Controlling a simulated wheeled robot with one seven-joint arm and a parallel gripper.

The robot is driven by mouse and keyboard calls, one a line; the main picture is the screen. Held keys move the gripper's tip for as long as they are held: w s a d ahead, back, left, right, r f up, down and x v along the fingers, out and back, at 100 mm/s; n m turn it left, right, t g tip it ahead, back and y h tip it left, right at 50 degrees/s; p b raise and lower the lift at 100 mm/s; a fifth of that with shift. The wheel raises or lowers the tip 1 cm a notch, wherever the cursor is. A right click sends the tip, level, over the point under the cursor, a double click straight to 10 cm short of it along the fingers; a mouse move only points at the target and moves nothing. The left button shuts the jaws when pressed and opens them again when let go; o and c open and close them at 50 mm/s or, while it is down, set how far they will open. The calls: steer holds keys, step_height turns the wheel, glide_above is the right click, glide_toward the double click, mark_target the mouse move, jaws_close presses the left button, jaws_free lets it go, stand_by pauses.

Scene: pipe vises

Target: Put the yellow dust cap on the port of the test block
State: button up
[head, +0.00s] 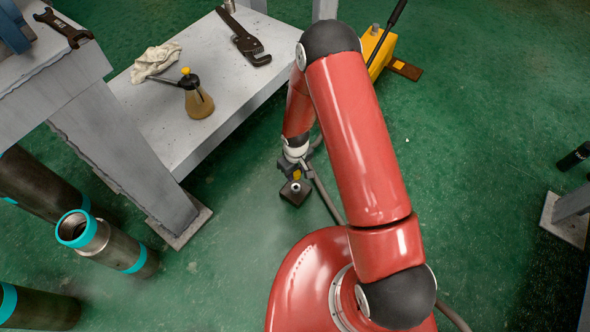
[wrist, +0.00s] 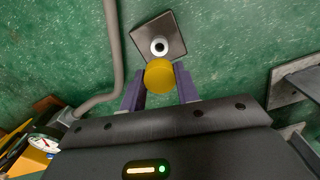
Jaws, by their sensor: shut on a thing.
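The yellow dust cap (wrist: 160,76) is between the two purple fingers of my gripper (wrist: 159,88) in the wrist view, and the gripper is shut on it. The dark square test block (wrist: 172,28) stands on the green floor beyond the cap, with its pale ring-shaped port (wrist: 159,46) facing up. In the wrist view the cap appears just below the port and apart from it; the height gap is hard to tell. In the head view my gripper (head: 296,172) is above and slightly behind the test block (head: 294,194), with the small yellow cap (head: 296,174) showing near the port.
A grey hose (wrist: 113,60) runs along the floor left of the block in the wrist view. A yellow pump (head: 377,48) lies behind.

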steer(key=shift+f+b, duration=0.1)
steer(key=shift+b, duration=0.25)
steer(key=shift+f+b, duration=2.3)
steer(key=shift+f, duration=0.5)
steer(key=shift+f+b, duration=1.35)
steer(key=shift+b, duration=0.3)
steer(key=o, duration=1)
steer(key=shift+o, duration=0.2)
step_height(320, 180, up, 8)
steer(key=shift+f+p, duration=0.1)
steer(key=shift+p, duration=0.8)
